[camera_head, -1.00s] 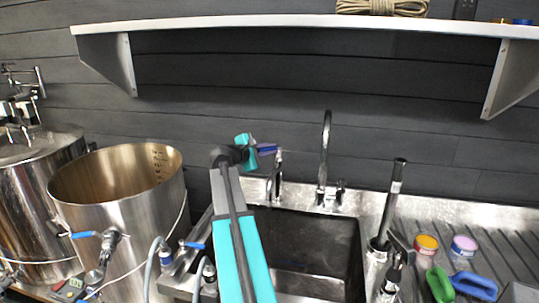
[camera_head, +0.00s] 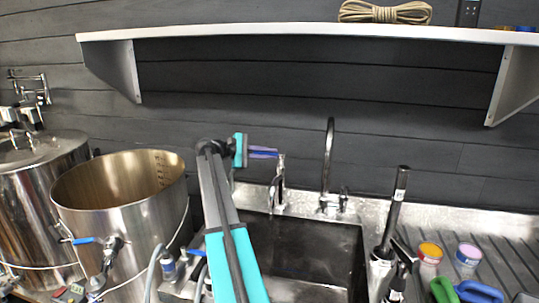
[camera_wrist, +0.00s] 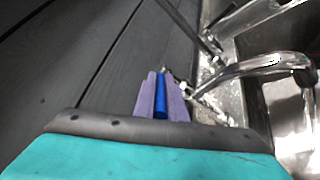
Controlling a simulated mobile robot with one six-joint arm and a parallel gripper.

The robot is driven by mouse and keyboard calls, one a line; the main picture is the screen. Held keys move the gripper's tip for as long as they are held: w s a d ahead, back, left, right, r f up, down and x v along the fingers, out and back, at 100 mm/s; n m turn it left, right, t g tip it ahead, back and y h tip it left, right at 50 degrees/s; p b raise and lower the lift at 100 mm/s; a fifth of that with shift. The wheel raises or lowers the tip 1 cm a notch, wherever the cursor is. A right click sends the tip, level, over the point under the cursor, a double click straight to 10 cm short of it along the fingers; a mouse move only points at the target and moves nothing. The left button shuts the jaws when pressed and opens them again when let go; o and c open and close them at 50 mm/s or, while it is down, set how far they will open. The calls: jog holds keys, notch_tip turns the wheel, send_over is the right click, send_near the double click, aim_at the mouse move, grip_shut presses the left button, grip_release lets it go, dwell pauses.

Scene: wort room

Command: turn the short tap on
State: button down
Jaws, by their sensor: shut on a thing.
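The short tap (camera_head: 278,188) is a chrome tap at the back left rim of the sink, left of the tall curved tap (camera_head: 328,165). My gripper (camera_head: 272,153) reaches in from the left at the short tap's top, its purple fingers roughly level. In the wrist view, my gripper (camera_wrist: 161,96) is shut on the tap's blue lever (camera_wrist: 160,98), which lies between the two fingers. A curved chrome spout (camera_wrist: 255,66) shows to the right of the fingers. The lever's joint with the tap body is small and partly hidden.
The sink basin (camera_head: 310,247) lies below the taps. Steel pots (camera_head: 120,210) stand at left. A shelf (camera_head: 300,32) with coiled rope (camera_head: 385,12) runs above. A dark upright rod (camera_head: 394,205) and tubs (camera_head: 430,252) are at right.

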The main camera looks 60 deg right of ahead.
jog(key=shift+w+d+r+m+g+y, duration=0.15)
jog(key=shift+w+d+m+g+y, duration=0.15)
jog(key=shift+m+g+y, duration=0.3)
jog(key=c, duration=1.8)
grip_release()
jog(key=shift+a, duration=0.1)
jog(key=shift+w+a, duration=0.1)
jog(key=b+v, duration=0.1)
jog(key=v, duration=1.2)
jog(key=shift+w+a+b, duration=0.15)
jog(key=shift+a+b, duration=0.05)
jog(key=shift+b, duration=0.2)
